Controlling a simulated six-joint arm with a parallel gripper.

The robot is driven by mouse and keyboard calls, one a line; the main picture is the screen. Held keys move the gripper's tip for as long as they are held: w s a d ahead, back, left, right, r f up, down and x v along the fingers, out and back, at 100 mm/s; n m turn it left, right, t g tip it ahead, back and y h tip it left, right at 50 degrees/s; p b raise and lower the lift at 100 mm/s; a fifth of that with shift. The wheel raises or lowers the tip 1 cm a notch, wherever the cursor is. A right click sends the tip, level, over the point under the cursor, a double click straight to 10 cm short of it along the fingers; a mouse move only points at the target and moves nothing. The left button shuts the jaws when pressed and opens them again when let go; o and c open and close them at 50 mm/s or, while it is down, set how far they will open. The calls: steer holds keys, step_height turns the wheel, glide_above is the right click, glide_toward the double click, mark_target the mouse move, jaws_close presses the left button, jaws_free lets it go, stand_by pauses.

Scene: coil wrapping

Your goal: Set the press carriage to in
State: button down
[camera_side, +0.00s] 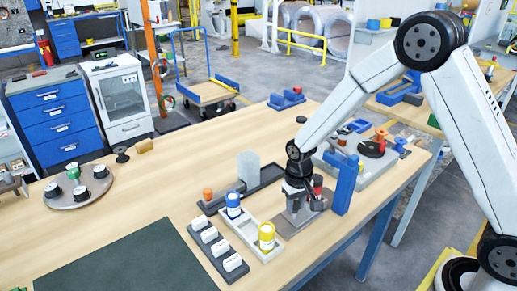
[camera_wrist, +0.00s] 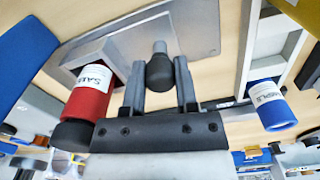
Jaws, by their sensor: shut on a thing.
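My gripper (camera_wrist: 160,80) is shut on a dark rounded knob (camera_wrist: 160,66) with a pale metal stem; the fingers stand either side of it. In the side view my gripper (camera_side: 297,187) points down over a grey metal fixture (camera_side: 297,218) near the front of the wooden bench. The fixture's grey plate (camera_wrist: 200,35) also shows in the wrist view. Which part is the press carriage, and how far in it sits, I cannot tell; my gripper hides much of the fixture in the side view.
A red labelled container (camera_wrist: 90,92) stands close left of my gripper in the wrist view. A blue labelled one (camera_wrist: 268,105) is at right. A blue upright (camera_side: 346,184) stands right of the fixture. A tray with a yellow container (camera_side: 266,237) lies left. A green mat (camera_side: 125,265) is clear.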

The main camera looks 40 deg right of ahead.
steer(key=d, duration=0.6)
steer(key=shift+c, duration=1.9)
jaws_free()
steer(key=shift+d, duration=0.1)
steer(key=shift+r, duration=0.15)
steer(key=shift+r, duration=3.85)
steer(key=shift+s, duration=0.1)
